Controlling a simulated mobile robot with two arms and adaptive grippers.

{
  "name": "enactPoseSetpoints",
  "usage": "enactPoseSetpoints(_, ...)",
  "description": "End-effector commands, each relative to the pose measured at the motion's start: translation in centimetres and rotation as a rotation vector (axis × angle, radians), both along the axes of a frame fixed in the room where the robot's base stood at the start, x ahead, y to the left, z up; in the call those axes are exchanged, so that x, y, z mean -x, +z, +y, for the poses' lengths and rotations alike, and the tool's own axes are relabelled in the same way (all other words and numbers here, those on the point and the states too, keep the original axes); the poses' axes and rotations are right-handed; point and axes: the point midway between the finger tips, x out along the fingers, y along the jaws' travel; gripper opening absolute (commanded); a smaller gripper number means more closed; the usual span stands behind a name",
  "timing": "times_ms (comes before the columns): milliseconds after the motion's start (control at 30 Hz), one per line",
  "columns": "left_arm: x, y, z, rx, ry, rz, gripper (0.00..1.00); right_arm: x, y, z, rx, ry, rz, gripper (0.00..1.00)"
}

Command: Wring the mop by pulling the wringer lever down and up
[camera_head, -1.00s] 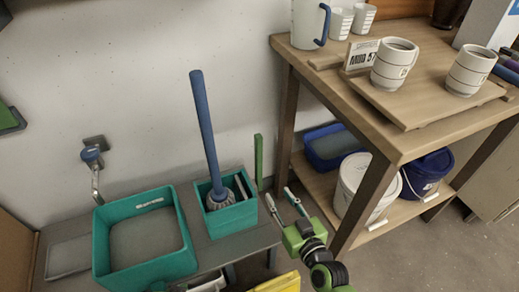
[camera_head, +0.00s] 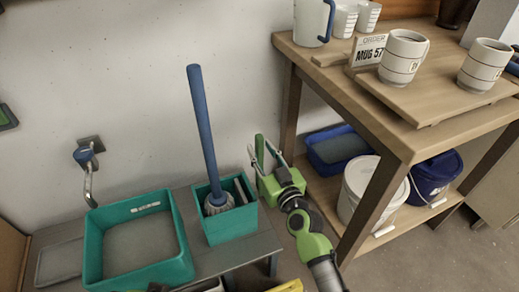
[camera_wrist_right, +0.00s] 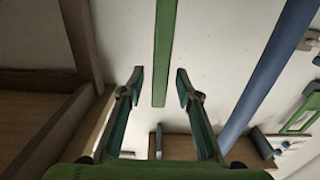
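The mop (camera_head: 203,125) has a blue handle and stands slightly tilted, its pale head in a small teal bucket (camera_head: 232,224). A dark slatted part, apparently the wringer (camera_head: 243,190), sits in the bucket beside the mop head. The green lever (camera_head: 260,150) stands upright at the bucket's right. My right gripper (camera_head: 267,151) is open with a finger on each side of the lever. In the right wrist view the lever (camera_wrist_right: 165,40) runs between the spread fingertips (camera_wrist_right: 160,73), with gaps on both sides. The mop handle (camera_wrist_right: 265,75) shows at right there. My left gripper is not in view.
A wide teal basin (camera_head: 140,205) stands left of the bucket on a low grey bench (camera_head: 215,257), below a wall tap (camera_head: 84,158). A wooden table (camera_head: 400,140) with mugs is at right. White (camera_head: 365,185) and blue (camera_head: 433,172) buckets stand on its lower shelf.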

Motion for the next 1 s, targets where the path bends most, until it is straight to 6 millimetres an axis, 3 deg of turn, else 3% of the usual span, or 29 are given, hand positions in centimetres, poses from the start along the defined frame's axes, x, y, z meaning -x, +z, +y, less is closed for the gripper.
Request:
enactPoseSetpoints(167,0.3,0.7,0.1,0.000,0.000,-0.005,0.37,-1.4,0.0,0.5,-0.002,-0.001,0.001,0.31)
enactPoseSetpoints(467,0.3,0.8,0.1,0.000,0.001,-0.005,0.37,-1.6,0.0,0.6,-0.001,0.000,0.001,0.31)
enactPoseSetpoints(600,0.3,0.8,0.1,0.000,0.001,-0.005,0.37,-1.6,0.0,0.6,-0.001,0.000,0.001,0.00)
enactPoseSetpoints(1000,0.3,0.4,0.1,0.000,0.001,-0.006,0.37,-1.4,-0.2,0.6,-0.002,0.000,-0.006,0.00)
